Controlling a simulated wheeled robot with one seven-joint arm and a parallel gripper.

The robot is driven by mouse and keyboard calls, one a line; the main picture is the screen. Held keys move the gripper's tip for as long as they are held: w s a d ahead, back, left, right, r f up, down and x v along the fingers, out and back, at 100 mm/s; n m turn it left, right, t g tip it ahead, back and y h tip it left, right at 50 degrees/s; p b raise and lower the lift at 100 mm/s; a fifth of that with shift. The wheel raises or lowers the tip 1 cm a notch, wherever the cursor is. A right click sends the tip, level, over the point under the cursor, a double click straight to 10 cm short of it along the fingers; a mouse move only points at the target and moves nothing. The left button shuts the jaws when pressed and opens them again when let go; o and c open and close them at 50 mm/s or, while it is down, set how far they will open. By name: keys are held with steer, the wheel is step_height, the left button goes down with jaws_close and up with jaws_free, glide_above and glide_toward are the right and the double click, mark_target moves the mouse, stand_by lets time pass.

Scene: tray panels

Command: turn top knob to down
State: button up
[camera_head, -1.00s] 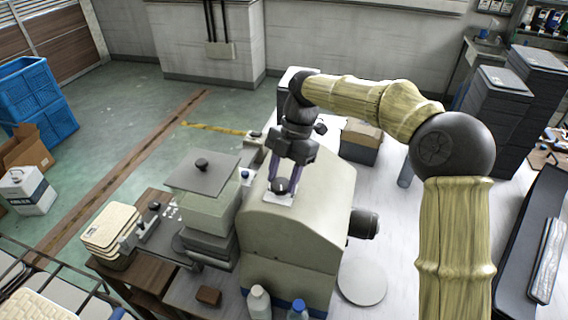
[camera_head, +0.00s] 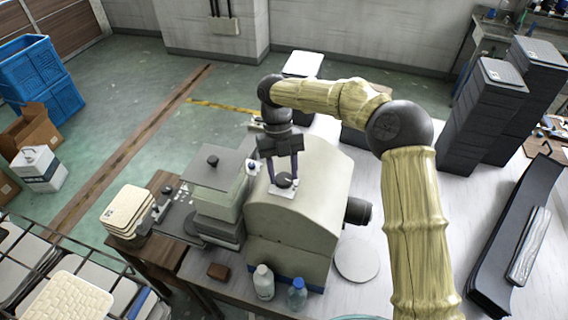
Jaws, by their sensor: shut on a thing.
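A dark round knob (camera_head: 284,181) sits on a small white plate (camera_head: 290,190) on top of the beige machine (camera_head: 295,225). My gripper (camera_head: 284,178) comes down from above with its two purple fingers on either side of the knob, shut on it. The fingers partly cover the knob, and I cannot tell which way it points. Another dark knob (camera_head: 212,160) stands on the flat lid of the grey-green box at the machine's left.
A dark round part (camera_head: 357,211) sticks out of the machine's right side. Two bottles (camera_head: 264,281) (camera_head: 297,293) stand in front. Stacked dark trays (camera_head: 485,110) stand at the right. The white tabletop right of the machine has free room.

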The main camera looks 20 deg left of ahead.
steer(key=shift+s+n+t+h+p, duration=0.1)
steer(key=shift+n+t+h+p, duration=0.4)
steer(key=shift+n, duration=0.8)
steer(key=o, duration=1)
steer(key=shift+a, duration=0.1)
steer(key=shift+c, duration=0.2)
